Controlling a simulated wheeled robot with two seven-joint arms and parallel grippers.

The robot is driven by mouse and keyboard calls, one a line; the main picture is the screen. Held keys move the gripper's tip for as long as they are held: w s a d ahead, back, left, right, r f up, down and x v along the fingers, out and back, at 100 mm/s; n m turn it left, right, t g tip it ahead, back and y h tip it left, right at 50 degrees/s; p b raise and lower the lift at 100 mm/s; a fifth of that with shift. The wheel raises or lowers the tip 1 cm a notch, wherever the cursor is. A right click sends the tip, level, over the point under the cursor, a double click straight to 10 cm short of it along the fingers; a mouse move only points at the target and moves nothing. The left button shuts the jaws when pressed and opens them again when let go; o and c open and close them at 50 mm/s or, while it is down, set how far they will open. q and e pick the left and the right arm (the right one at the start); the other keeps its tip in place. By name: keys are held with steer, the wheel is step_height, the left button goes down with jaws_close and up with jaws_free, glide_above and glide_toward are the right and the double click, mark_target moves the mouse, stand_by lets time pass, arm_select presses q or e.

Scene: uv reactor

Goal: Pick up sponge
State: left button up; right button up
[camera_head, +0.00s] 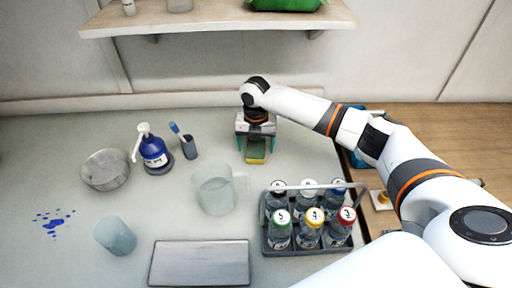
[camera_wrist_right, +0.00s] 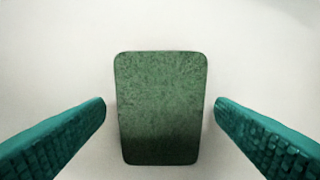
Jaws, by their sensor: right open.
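The sponge (camera_head: 255,152) is a small block, green on top with a yellow side, at the back of the grey worktop in the head view. In the right wrist view the green sponge (camera_wrist_right: 160,108) fills the middle, upright in the picture. My right gripper (camera_head: 256,150) is open above the sponge, with teal fingers on its left and right. In the wrist view, pale gaps show between the sponge and both fingers of the right gripper (camera_wrist_right: 160,115). My left gripper is not in view.
A rack (camera_head: 311,251) of several capped bottles stands at the front right. A glass beaker (camera_head: 213,190), a blue bottle with a pump (camera_head: 154,153) and a dark cup (camera_head: 189,148) stand left of the sponge. A shelf (camera_head: 215,20) hangs above. Blue spots (camera_head: 52,222) mark the left worktop.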

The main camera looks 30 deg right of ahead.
mark_target(256, 147)
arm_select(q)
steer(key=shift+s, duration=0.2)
arm_select(e)
steer(key=shift+f, duration=0.3)
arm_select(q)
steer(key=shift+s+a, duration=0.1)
arm_select(e)
steer(key=c, duration=1.1)
steer(key=shift+o, duration=0.2)
steer(key=shift+r, duration=0.1)
arm_select(q)
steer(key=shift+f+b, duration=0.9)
steer(key=shift+b, duration=0.05)
arm_select(e)
step_height(256, 147, up, 10)
steer(key=shift+o, duration=1.1)
steer(key=shift+c, duration=0.8)
